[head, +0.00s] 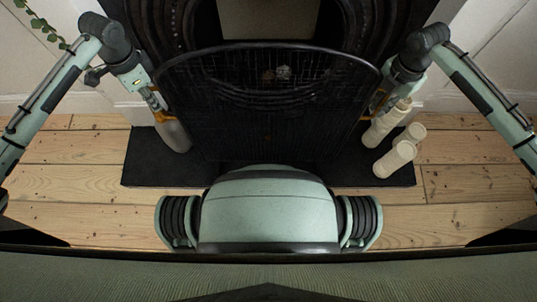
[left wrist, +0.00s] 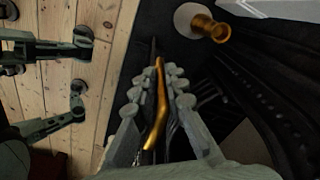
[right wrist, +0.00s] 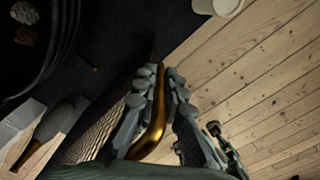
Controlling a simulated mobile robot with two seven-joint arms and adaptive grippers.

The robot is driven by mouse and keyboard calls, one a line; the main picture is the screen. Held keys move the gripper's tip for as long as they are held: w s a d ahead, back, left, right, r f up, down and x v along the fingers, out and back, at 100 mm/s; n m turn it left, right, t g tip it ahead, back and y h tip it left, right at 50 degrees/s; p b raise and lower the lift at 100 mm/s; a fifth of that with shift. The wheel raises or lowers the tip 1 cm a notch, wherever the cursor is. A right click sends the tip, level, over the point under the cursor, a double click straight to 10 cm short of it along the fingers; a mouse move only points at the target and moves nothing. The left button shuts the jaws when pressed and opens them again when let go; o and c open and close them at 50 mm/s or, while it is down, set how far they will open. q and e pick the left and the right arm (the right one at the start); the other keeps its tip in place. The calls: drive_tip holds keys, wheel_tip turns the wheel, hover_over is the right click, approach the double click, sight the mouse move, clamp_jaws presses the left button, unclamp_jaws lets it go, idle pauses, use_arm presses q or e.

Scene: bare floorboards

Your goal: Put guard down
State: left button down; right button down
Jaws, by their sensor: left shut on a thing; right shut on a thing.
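The guard (head: 265,115) is a wide black mesh fire screen with a curved top, upright in front of the fireplace in the head view. My left gripper (head: 154,98) is shut on the brass handle at its left side; that handle (left wrist: 159,105) lies between the fingers in the left wrist view. My right gripper (head: 377,100) is shut on the handle at its right side; that brass handle (right wrist: 156,115) shows in the right wrist view. I cannot tell whether the guard's lower edge touches the dark hearth slab (head: 145,168).
Several pale candles (head: 396,158) stand on the hearth at the right, close to my right gripper. The fireplace surround (head: 400,25) is behind the guard. Bare floorboards (head: 75,180) lie in front.

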use_arm(q)
drive_tip(key=shift+f+b, duration=0.5)
drive_tip(key=shift+f, duration=0.2)
use_arm(e)
drive_tip(key=shift+w+f, duration=0.15)
drive_tip(key=shift+f, duration=0.45)
use_arm(q)
drive_tip(key=c, duration=1.6)
unclamp_jaws()
use_arm(e)
drive_tip(key=c, duration=1.6)
unclamp_jaws()
use_arm(q)
drive_tip(key=shift+o, duration=0.2)
drive_tip(key=shift+r, duration=0.1)
wheel_tip(320, 180, up, 11)
drive_tip(key=shift+f, duration=0.1)
drive_tip(key=shift+r, duration=0.55)
use_arm(e)
drive_tip(key=shift+r, duration=0.1)
wheel_tip(320, 180, up, 12)
drive_tip(key=shift+f, duration=0.1)
